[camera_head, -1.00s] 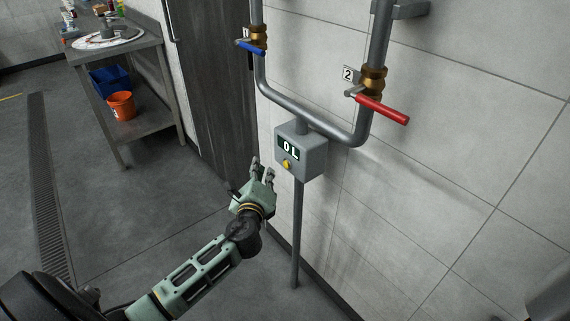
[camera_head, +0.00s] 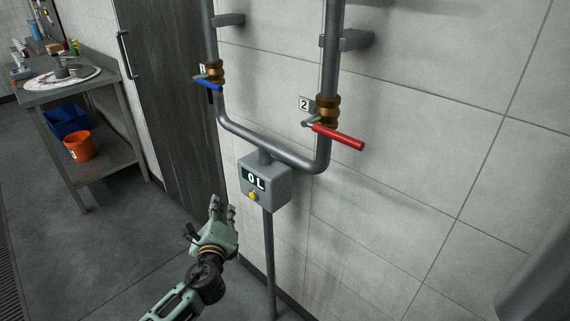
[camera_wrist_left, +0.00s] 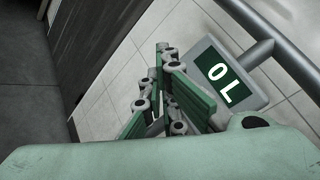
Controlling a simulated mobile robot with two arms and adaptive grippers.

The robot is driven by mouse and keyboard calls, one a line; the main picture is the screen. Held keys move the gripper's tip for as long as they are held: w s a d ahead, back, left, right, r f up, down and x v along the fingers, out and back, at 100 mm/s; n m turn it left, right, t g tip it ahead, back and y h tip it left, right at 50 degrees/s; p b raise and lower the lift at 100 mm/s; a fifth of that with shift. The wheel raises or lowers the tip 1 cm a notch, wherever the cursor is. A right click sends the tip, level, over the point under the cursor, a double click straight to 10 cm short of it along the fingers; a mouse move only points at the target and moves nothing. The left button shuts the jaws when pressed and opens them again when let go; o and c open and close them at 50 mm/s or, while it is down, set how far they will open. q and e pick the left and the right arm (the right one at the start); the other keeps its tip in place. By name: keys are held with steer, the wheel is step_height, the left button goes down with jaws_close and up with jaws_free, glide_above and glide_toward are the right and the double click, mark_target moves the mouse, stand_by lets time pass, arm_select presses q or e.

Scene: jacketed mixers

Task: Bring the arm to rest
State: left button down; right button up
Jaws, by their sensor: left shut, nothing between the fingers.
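My left gripper (camera_head: 222,210) is shut and empty. It stands just below and to the left of the grey meter box (camera_head: 265,183), apart from it as far as the head view shows. The box has a display reading "0 L" and a yellow knob (camera_head: 253,197). In the left wrist view the gripper's fingers (camera_wrist_left: 162,60) show in the middle, with the box (camera_wrist_left: 235,85) beyond them to the right. My right gripper is in neither view.
Pipes on the tiled wall carry a blue-handled valve (camera_head: 208,84) and a red-handled valve (camera_head: 338,136), the latter beside a "2" label. A metal table (camera_head: 92,84) stands at the left, with a blue bin (camera_head: 66,121) and an orange bucket (camera_head: 79,146) below. Floor between is clear.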

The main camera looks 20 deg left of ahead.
arm_select(q)
steer(key=s+d+f+n+g+h, duration=0.1)
steer(key=s+f+n+g, duration=0.35)
steer(key=f, duration=0.75)
steer(key=s+d+f+n+g+h, duration=0.1)
steer(key=s+d+f+h, duration=0.1)
steer(key=s+f, duration=0.75)
steer(key=s+d+f+n+g+h, duration=0.1)
steer(key=s+f+n+g, duration=0.2)
steer(key=f, duration=1.2)
steer(key=s+d+f+n+g+h, duration=0.1)
steer(key=s+d+f+n+g, duration=0.1)
steer(key=s, duration=0.9)
steer(key=s+d+f+n+g+h, duration=0.1)
steer(key=s+d+f+n+g, duration=0.1)
steer(key=s+d+f+n, duration=0.3)
steer(key=s+d+f+n+g, duration=0.2)
steer(key=s+f, duration=0.8)
steer(key=s, duration=0.7)
steer(key=d+n, duration=0.1)
steer(key=d, duration=0.1)
steer(key=shift+s+d+f+n+h, duration=0.15)
steer(key=shift+s+d+n+h, duration=0.2)
steer(key=shift+h, duration=0.05)
